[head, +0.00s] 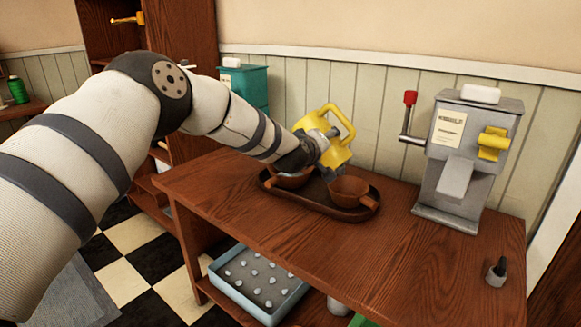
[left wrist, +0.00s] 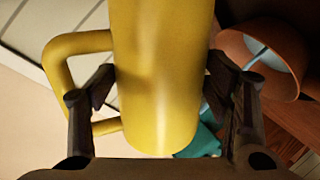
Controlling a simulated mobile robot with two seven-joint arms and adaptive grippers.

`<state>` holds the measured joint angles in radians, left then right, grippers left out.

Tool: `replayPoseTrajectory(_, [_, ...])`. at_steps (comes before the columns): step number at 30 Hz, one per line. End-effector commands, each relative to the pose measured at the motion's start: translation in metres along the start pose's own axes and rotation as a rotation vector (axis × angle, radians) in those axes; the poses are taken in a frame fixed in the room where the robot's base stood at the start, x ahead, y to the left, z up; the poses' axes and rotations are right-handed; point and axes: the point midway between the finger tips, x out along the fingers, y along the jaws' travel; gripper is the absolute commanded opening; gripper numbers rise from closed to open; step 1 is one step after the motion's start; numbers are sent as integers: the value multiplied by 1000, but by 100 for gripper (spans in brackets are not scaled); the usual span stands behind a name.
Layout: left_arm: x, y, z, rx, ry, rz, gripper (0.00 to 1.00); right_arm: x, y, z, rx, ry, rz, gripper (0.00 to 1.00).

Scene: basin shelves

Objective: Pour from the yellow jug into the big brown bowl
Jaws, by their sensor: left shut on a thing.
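My left gripper (head: 322,143) is shut on the yellow jug (head: 337,152), its fingers on both sides of the jug's body in the left wrist view (left wrist: 155,90). The jug is tilted above the dark oval tray (head: 318,210), its handle up. Two brown bowls are on the tray: one at the right (head: 350,188), one at the left (head: 288,181), partly hidden by my gripper. I cannot tell surely which is bigger. In the left wrist view a brown bowl (left wrist: 285,47) shows a pale blue streak inside; I cannot tell whether it is liquid. The jug's mouth is not clearly seen.
A grey machine (head: 460,160) with a red-knobbed lever stands at the right of the wooden counter (head: 400,265). A teal box (head: 246,86) is behind my arm. A blue tray (head: 258,285) is below. The counter's front is clear.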

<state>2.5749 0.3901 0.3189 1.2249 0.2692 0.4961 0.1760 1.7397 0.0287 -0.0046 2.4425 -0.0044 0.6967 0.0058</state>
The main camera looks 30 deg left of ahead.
Motion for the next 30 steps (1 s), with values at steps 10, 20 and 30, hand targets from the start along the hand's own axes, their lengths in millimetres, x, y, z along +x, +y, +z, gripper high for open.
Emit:
replayPoseTrajectory(10, [0,1,-1,-15,-2,2,20,0,0,0,0,0,0,40])
replayPoseTrajectory(20, [0,1,-1,-29,-8,2,20,0,0,0,0,0,0,40])
replayPoseTrajectory(30, [0,1,0,-41,-13,2,20,0,0,0,0,0,0,40])
